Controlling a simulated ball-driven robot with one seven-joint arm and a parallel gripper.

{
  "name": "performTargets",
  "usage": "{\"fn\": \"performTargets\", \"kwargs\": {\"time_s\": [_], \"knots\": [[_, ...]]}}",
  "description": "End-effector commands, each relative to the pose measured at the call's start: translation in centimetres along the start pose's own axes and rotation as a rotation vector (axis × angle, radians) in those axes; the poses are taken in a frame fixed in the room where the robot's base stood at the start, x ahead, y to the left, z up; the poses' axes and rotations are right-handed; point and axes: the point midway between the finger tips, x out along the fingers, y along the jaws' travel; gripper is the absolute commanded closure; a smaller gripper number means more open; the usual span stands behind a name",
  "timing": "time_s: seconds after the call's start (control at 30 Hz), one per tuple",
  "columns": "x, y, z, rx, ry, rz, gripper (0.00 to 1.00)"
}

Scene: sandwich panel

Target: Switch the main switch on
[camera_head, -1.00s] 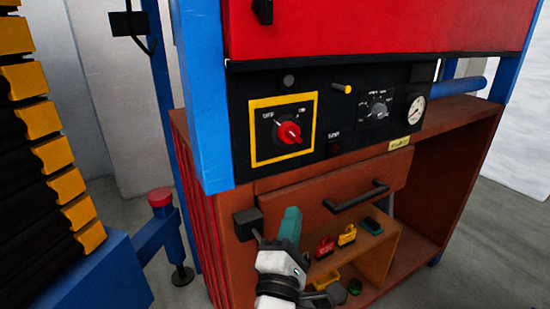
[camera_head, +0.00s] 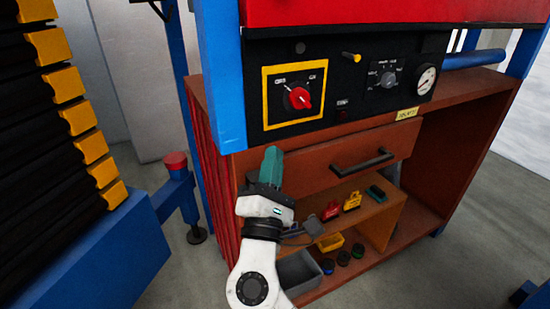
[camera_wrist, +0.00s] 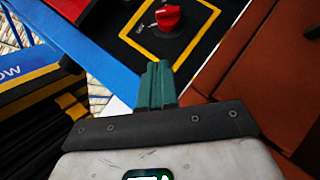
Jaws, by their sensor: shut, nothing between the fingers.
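The main switch (camera_head: 298,98) is a red rotary knob on a black plate inside a yellow square frame (camera_head: 265,105). OFF is marked at its upper left and another label at its upper right. The knob's pointer looks turned toward the lower right. The switch (camera_wrist: 168,17) also shows at the top of the wrist view. My gripper (camera_head: 271,152) has teal fingers and is shut and empty. It is below and a little left of the switch, apart from it, in front of the cabinet. In the wrist view the shut fingers (camera_wrist: 156,72) point up toward the yellow frame.
Right of the switch are a yellow-tipped lever (camera_head: 352,57), a selector dial (camera_head: 388,78) and a gauge (camera_head: 426,79). A blue post (camera_head: 221,75) stands left of the panel. A drawer handle (camera_head: 362,162) sticks out below. Padlocks (camera_head: 352,201) sit on a lower shelf.

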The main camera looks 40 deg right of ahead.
Motion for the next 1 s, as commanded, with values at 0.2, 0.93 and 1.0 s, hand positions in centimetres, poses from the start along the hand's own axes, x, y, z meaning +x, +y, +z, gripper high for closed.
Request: {"fn": "performTargets", "kwargs": {"time_s": [0.2,0.93,1.0], "knots": [[4.7,0.1,0.3,0.0,-0.004,-0.003,1.0],[9.7,-0.1,2.9,0.0,0.0,-0.002,1.0],[9.7,-0.1,2.9,0.0,0.0,-0.001,1.0]]}}
